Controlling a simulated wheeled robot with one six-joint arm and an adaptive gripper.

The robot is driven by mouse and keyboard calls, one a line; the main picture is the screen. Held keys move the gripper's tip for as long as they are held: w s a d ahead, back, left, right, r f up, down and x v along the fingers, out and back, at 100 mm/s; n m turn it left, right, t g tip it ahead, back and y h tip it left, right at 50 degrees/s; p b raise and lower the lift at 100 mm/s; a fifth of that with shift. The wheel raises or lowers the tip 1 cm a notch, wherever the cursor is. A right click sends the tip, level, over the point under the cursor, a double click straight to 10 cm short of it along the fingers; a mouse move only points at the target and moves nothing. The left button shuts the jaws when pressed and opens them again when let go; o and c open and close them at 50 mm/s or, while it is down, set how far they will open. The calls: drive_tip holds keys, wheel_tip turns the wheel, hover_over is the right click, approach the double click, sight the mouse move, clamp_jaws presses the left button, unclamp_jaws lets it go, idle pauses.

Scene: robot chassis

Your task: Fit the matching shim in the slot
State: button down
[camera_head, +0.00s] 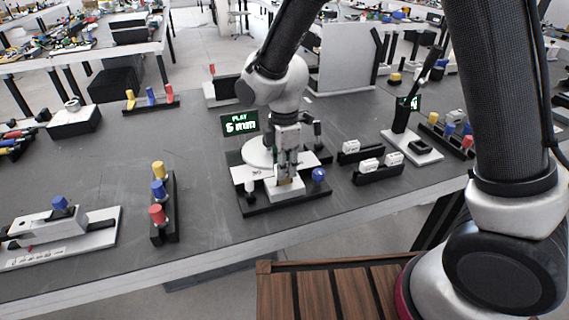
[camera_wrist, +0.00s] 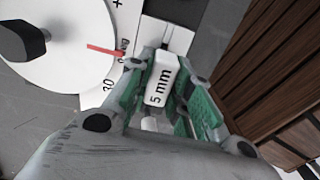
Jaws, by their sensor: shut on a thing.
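A small display (camera_head: 240,123) on the fixture reads "PLAY 5 mm". My gripper (camera_head: 285,178) points down over the front of the black fixture base (camera_head: 262,207), by a pale block. In the wrist view my gripper (camera_wrist: 160,90) is shut on a white shim (camera_wrist: 161,78) labelled "5 mm". The shim's far end is close to a pale part of the fixture (camera_wrist: 178,38), where the slot appears to be. Whether the shim is inside the slot or just above it I cannot tell, as the fingers hide it in the head view.
A white dial (camera_wrist: 62,40) with a red pointer lies beside my gripper. Black racks with white labelled shims (camera_head: 369,165) stand to the right. A blue knob (camera_head: 319,174) is at the fixture's front right. Coloured pegs (camera_head: 158,188) stand to the left.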

drive_tip(key=shift+f, duration=1.05)
drive_tip(key=c, duration=1.2)
unclamp_jaws()
wheel_tip(320, 180, up, 12)
drive_tip(key=shift+f, duration=0.1)
